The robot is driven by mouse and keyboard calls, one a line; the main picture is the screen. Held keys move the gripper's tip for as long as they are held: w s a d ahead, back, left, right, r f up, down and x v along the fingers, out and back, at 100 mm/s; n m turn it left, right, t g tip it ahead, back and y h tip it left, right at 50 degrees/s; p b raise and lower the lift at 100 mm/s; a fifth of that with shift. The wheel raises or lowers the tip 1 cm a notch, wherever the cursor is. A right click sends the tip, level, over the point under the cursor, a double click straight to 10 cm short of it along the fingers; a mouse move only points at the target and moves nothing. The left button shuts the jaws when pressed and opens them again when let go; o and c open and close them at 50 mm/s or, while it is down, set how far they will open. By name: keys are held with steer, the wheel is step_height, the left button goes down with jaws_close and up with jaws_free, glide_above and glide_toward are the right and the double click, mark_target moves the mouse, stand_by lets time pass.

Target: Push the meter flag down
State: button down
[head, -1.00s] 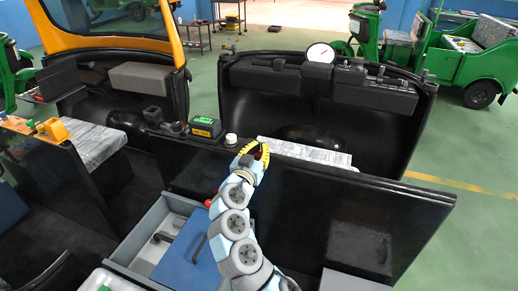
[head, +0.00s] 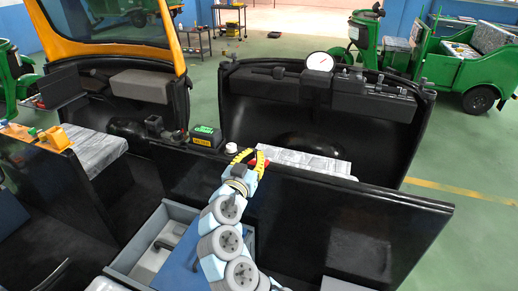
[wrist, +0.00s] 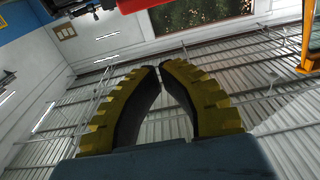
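The meter (head: 204,136) is a small dark box with a green top and yellow label, on the ledge at centre left. I cannot make out its flag for certain. My gripper (head: 251,152) is right of the meter, apart from it, pointing up and away. A red piece (head: 260,163) shows among its fingers; I cannot tell what it belongs to. In the wrist view, the yellow-and-black fingers (wrist: 160,68) meet almost tip to tip with nothing visible between them. A red part (wrist: 135,5) crosses the top edge there.
A pale round cap (head: 231,148) stands on the ledge between meter and gripper. A dark panel (head: 350,215) extends right of my arm. A white round gauge (head: 319,62) tops the dark shell behind. An open grey drawer (head: 125,258) lies lower left.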

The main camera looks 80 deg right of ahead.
steer(key=shift+v, duration=2.2)
steer(key=shift+r, duration=0.1)
